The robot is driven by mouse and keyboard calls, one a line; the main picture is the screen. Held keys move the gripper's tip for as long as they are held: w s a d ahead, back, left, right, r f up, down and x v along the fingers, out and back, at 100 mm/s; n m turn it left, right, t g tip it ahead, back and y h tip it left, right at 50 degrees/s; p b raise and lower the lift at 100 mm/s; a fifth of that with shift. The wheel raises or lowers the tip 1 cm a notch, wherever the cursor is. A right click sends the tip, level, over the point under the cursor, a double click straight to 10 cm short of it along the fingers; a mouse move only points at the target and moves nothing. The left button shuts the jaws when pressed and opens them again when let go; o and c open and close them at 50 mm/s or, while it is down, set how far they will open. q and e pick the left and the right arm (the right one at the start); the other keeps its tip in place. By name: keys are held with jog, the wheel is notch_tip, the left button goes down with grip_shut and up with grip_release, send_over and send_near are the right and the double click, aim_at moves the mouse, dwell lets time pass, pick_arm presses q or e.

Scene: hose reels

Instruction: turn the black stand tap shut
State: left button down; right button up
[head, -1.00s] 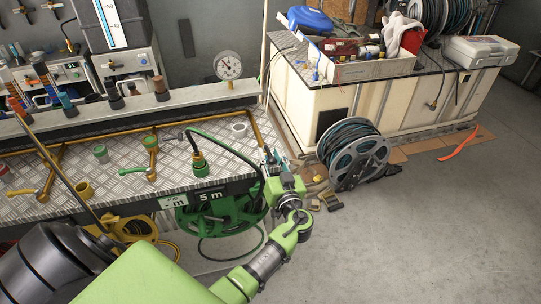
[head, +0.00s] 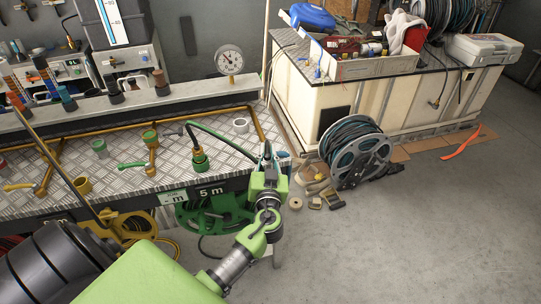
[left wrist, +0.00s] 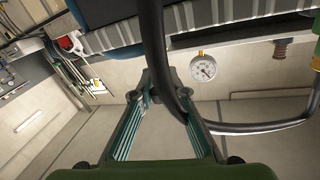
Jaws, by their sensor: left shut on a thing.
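I cannot pick out a black stand tap for sure in either view. A tap with a green lever (head: 133,165) stands on a brass pipe on the tread-plate bench. A tap with a yellow lever (head: 20,187) is farther left. My left gripper (head: 268,155) is at the bench's right end, its fingers pointing up and away. In the left wrist view its fingers (left wrist: 155,88) close in on a black hose (left wrist: 153,40), which it appears to grip. That hose (head: 222,138) rises from a green fitting (head: 200,160) on the bench. My right gripper is not in view.
A green reel (head: 215,213) hangs under the bench edge beside a "5 m" label. A grey hose reel (head: 358,152) stands on the floor, with tape rolls (head: 296,203) near it. A pressure gauge (head: 229,60) stands behind the bench.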

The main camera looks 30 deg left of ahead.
aim_at(266, 141)
pick_arm(q)
jog(key=m+h, duration=0.1)
jog(key=a+m+t+h+b, duration=0.1)
jog(key=shift+s+f+h, duration=0.2)
jog(key=shift+s+h, duration=0.1)
jog(key=shift+s, duration=0.05)
jog(key=m+h, duration=0.1)
jog(key=a+t+h+b, duration=0.1)
jog(key=shift+s+r+m+h, duration=0.1)
jog(key=shift+s+m+h, duration=0.05)
jog(key=shift+m+h, duration=0.2)
jog(key=shift+a+r+m+t+h, duration=0.1)
jog(key=shift+a+m+t+h, duration=0.15)
jog(key=shift+m+h, duration=0.55)
jog(key=shift+a+f+m+t+h, duration=0.15)
jog(key=shift+a+m+h, duration=0.25)
jog(key=shift+h, duration=0.7)
jog(key=shift+a+r+m+t+h, duration=0.2)
jog(key=shift+m+h, duration=0.45)
jog(key=shift+h, duration=0.3)
jog(key=c, duration=2.1)
grip_release()
jog(key=shift+s, duration=0.1)
jog(key=s, duration=1.2)
jog(key=shift+a, duration=0.4)
jog(key=shift+c, duration=0.4)
